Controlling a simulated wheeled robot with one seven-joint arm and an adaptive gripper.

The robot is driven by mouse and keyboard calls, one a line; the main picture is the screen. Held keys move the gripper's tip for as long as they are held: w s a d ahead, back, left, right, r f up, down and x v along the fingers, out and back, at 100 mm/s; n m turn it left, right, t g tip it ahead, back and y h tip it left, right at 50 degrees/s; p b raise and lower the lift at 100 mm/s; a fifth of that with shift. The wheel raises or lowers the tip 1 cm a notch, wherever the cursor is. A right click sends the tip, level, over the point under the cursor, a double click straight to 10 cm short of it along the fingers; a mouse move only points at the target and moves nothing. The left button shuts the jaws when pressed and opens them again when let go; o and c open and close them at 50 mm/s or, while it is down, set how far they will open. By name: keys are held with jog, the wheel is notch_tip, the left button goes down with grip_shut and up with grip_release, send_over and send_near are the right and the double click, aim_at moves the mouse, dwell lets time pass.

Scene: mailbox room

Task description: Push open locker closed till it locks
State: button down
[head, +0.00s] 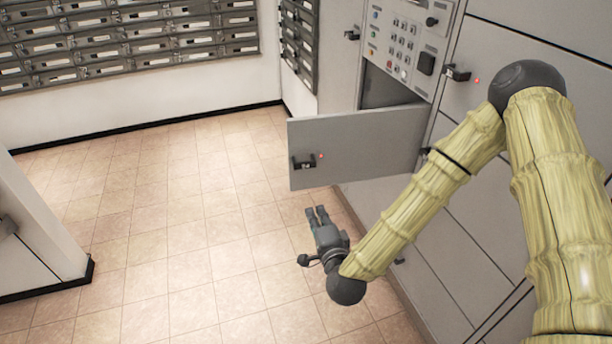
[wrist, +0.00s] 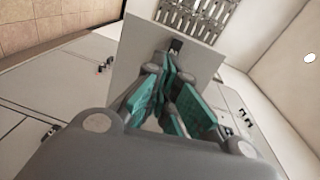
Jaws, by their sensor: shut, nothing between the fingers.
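The open locker door (head: 365,148) is a grey panel with a black latch and a small red light. It stands swung out from the locker bank, below a keypad panel, with the dark locker opening (head: 386,91) behind it. My gripper (head: 317,212) is below and in front of the door in the head view, apart from it as far as I can tell. Its fingers are shut and empty. In the wrist view the teal-padded fingers (wrist: 172,92) point toward the grey door (wrist: 140,62), whose black latch shows just beyond the fingertips.
The keypad panel (head: 405,45) sits above the open locker. Closed grey lockers (head: 530,50) fill the right side. Mailboxes (head: 120,40) line the back wall. A white partition (head: 35,220) stands at the left. The tiled floor (head: 180,220) between is clear.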

notch_tip(320, 180, up, 3)
jog(key=w+m+t, duration=0.1)
jog(key=w, duration=0.1)
jog(key=p, duration=0.3)
send_near(304, 165)
jog(key=shift+h, duration=0.4)
jog(key=w, duration=0.2)
jog(key=w+a, duration=0.1)
jog(key=w, duration=0.3)
jog(key=shift+w+a, duration=0.4)
